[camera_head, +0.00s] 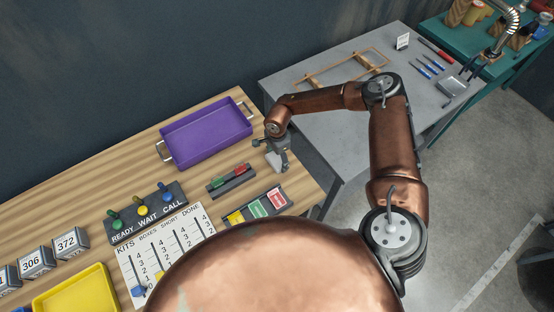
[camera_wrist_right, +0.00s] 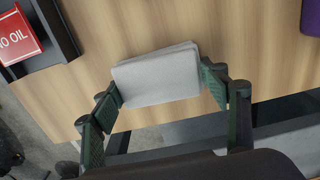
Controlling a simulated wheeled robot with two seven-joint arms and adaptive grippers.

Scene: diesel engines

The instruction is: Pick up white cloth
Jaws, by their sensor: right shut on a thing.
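The white cloth (camera_wrist_right: 157,77) is a folded, pale grey-white rectangle in the right wrist view. It sits between the two dark green finger pads of my right gripper (camera_wrist_right: 161,87), which is shut on it from both sides. In the head view my right gripper (camera_head: 278,152) is at the right end of the wooden table, and a small pale patch of the cloth (camera_head: 274,161) shows at its fingers. I cannot tell whether the cloth is clear of the wood. My left gripper is not in view.
A purple tray (camera_head: 206,132) lies left of the gripper on the wooden table (camera_head: 112,168). A marker holder (camera_head: 231,180) and a card rack (camera_head: 255,208) are nearby. A grey table (camera_head: 318,120) with a wooden frame (camera_head: 345,70) stands beyond a gap.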

